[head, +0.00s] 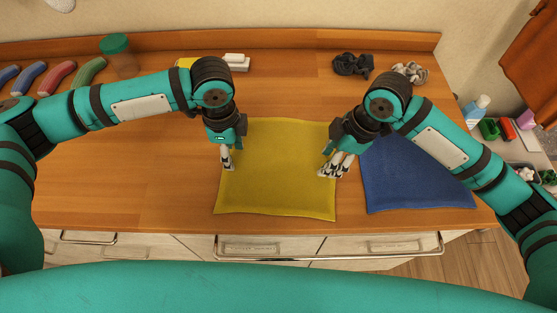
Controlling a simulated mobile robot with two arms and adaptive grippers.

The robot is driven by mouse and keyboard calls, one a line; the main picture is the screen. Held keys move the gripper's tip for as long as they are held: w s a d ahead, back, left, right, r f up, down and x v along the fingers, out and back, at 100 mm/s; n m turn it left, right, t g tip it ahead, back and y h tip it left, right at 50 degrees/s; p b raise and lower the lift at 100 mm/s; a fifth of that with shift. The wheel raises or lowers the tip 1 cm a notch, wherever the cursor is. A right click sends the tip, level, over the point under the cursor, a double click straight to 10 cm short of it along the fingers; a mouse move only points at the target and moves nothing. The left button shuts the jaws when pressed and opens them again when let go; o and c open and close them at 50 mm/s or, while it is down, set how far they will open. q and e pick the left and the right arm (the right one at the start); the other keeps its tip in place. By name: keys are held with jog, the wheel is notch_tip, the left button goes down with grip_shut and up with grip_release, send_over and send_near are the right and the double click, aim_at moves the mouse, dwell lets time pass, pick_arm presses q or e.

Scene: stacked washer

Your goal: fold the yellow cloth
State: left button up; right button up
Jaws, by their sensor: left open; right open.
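The yellow cloth (277,165) lies flat and spread out on the wooden counter, its front edge near the counter's front edge. My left gripper (228,165) is open over the cloth's left edge, pointing down. My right gripper (333,172) is open over the cloth's right edge, close to the blue cloth. Both grippers are empty. Whether the fingertips touch the cloth cannot be told. My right wrist hides part of the cloth's right edge.
A blue cloth (415,180) lies flat to the right. Dark scrunched items (352,65), a white block (236,62) and a green-lidded jar (118,55) stand at the back. Several curved coloured items lie at the back left. The counter (130,180) is clear at the left.

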pick_arm(q)
jog(key=shift+s+f, duration=0.1)
jog(key=shift+f, duration=0.1)
pick_arm(e)
jog(key=shift+s+f, duration=0.15)
jog(key=shift+f, duration=0.1)
pick_arm(q)
jog(key=shift+f, duration=0.2)
pick_arm(e)
jog(key=shift+f, duration=0.1)
pick_arm(q)
jog(key=shift+s+f, duration=0.1)
jog(key=shift+f, duration=0.05)
grip_shut()
pick_arm(e)
jog(key=shift+f, duration=0.1)
grip_shut()
dwell(0.4)
